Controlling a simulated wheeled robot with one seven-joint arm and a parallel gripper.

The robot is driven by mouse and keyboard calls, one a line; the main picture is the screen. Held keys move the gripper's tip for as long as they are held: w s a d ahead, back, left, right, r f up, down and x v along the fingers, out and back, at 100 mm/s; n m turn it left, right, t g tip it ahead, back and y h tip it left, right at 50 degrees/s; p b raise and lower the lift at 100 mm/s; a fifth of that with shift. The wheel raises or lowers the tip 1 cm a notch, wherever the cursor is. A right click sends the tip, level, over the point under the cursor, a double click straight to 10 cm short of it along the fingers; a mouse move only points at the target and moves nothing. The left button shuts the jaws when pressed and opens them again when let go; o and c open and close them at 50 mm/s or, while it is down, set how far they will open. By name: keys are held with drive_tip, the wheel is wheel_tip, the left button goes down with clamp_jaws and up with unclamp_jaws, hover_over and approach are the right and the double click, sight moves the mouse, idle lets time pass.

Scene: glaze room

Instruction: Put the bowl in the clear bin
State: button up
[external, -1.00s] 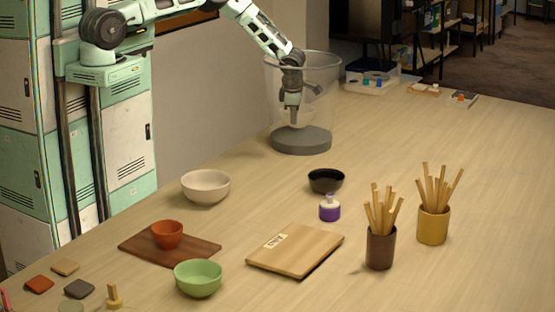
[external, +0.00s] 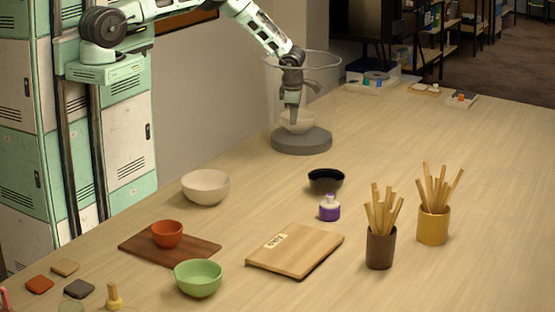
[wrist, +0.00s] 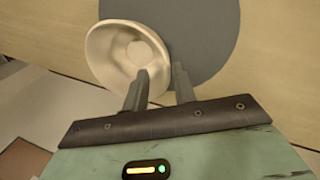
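The clear bin (external: 330,100) stands at the back of the table, with a round grey base (external: 302,144). A cream bowl (external: 297,124) is inside it, low over the base; the wrist view shows the bowl (wrist: 108,55) partly over the grey disc, at its left side. My gripper (external: 294,114) reaches down into the bin from above. In the wrist view my gripper (wrist: 160,70) has its two fingers apart, one over the bowl's inside and one beyond its rim. The rim passes between them without both fingers pressing on it.
A second off-white bowl (external: 205,188), a black bowl (external: 326,181), a red bowl (external: 167,235) and a green bowl (external: 198,280) stand on the table. A purple jar (external: 329,210), a wooden board (external: 296,250) and two stick-filled cups (external: 380,250) (external: 432,226) are nearer.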

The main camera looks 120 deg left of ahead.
wheel_tip(320, 180, up, 10)
drive_tip(key=b, duration=0.3)
drive_tip(key=shift+w+d, duration=0.15)
drive_tip(key=shift+d, duration=0.2)
drive_tip(key=shift+f, duration=0.15)
